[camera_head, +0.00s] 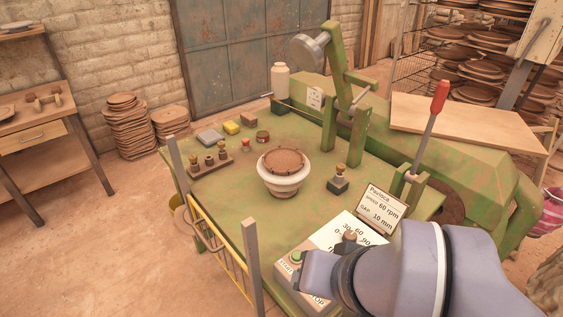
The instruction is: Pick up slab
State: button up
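No object here is plainly marked as the slab. A flat grey block (209,137) lies near the back left edge of the green machine table. A small brown block (250,118) lies farther back, with a yellow block (232,128) between the two. A round brown clay piece (284,161) sits in a white bowl-shaped mould (283,182) at the table's middle. I cannot tell which of these is the slab. My purple arm crosses the lower right, in front of the control panel.
A green press arm (346,85) rises behind the bowl, with a red-handled lever (433,112) to its right. A yellow railing (221,250) edges the table's left front. A stamp rack (210,163) and a white jar (280,80) stand on it. Bare green surface lies left of the bowl.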

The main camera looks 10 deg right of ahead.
aim_at(280, 161)
jog(key=j+z, duration=0.45)
jog(key=j, duration=1.2)
jog(key=i+j+z, duration=0.2)
jog(key=i, duration=0.25)
jog(key=i+j+z, duration=0.2)
jog(key=i, duration=0.3)
